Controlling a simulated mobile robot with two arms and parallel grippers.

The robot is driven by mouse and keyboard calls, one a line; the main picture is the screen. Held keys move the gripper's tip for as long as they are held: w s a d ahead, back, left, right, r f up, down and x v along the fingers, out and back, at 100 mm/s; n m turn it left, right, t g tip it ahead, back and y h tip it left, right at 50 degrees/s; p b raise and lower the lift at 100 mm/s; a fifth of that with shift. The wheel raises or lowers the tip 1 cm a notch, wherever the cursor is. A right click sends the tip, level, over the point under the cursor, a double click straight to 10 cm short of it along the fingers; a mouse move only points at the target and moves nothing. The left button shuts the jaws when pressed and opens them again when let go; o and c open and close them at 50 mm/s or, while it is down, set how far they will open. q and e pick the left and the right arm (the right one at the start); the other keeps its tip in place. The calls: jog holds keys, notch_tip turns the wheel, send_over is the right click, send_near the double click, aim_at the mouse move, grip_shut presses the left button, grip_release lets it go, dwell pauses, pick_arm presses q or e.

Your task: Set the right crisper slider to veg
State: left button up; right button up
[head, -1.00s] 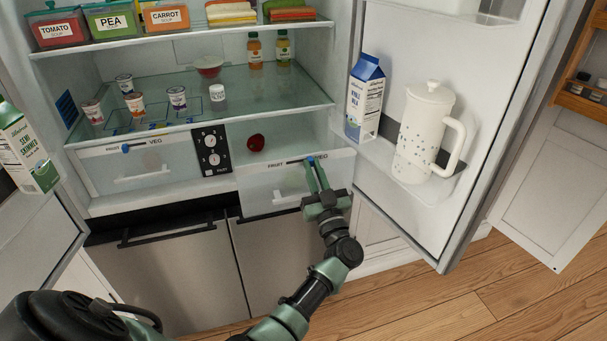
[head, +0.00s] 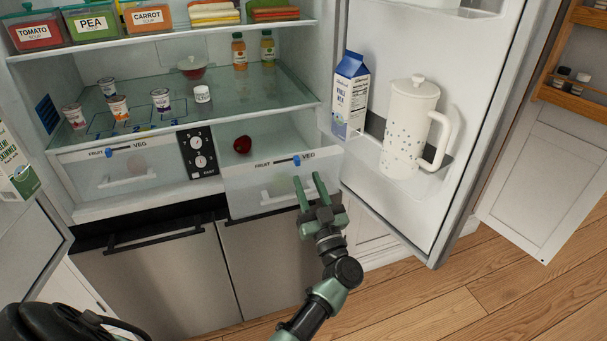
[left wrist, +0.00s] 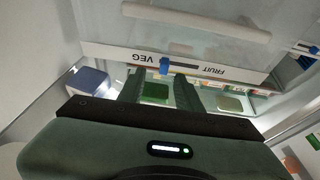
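The right crisper drawer (head: 245,190) has a white front strip marked FRUIT at its left and VEG at its right. Its blue slider knob (head: 297,160) sits at the VEG end of the dark slot. In the left wrist view, upside down, the knob (left wrist: 164,66) is beside the word VEG, with the slot running toward FRUIT. My left gripper (head: 308,177) is in front of and just below the knob, its two fingers apart and empty. The left wrist view shows a gap between the fingertips (left wrist: 158,82) and the knob. My right gripper is not in view.
The left crisper (head: 105,175) has its own blue knob (head: 109,153) near FRUIT. A dial panel (head: 198,152) stands between the drawers. The open fridge door (head: 455,140) at right holds a milk carton (head: 349,95) and a white pitcher (head: 408,130).

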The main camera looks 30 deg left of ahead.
pick_arm(q)
jog(key=shift+v, duration=1.55)
jog(key=d+f+m+t+h, duration=0.2)
jog(key=d+f+m+h, duration=0.3)
jog(key=f, duration=0.4)
jog(key=d+f+m+t+h, duration=0.2)
jog(key=d+f+m+h, duration=0.15)
jog(key=f+h, duration=0.5)
jog(key=s+d+f+m+g+h, duration=0.2)
jog(key=s+f, duration=0.2)
jog(key=f, duration=0.5)
jog(key=s+d+f+m+g+h, duration=0.15)
jog(key=s+f, duration=0.25)
jog(key=f, duration=0.5)
jog(key=s+f+g+h, duration=0.1)
jog(key=s+f+g, duration=0.3)
jog(key=s+f, duration=0.5)
jog(key=s+a+f+g, duration=0.2)
jog(key=s+f, duration=0.3)
jog(key=s, duration=0.6)
jog(key=s+a+f+g, duration=0.2)
jog(key=s+f+g, duration=0.2)
jog(key=s, duration=0.7)
jog(key=s+a+f+g+y, duration=0.1)
jog(key=s+a+f+g, duration=0.2)
jog(key=s, duration=0.9)
notch_tip(320, 180, down, 3)
jog(key=shift+r+g, duration=0.1)
jog(key=shift+g, duration=0.45)
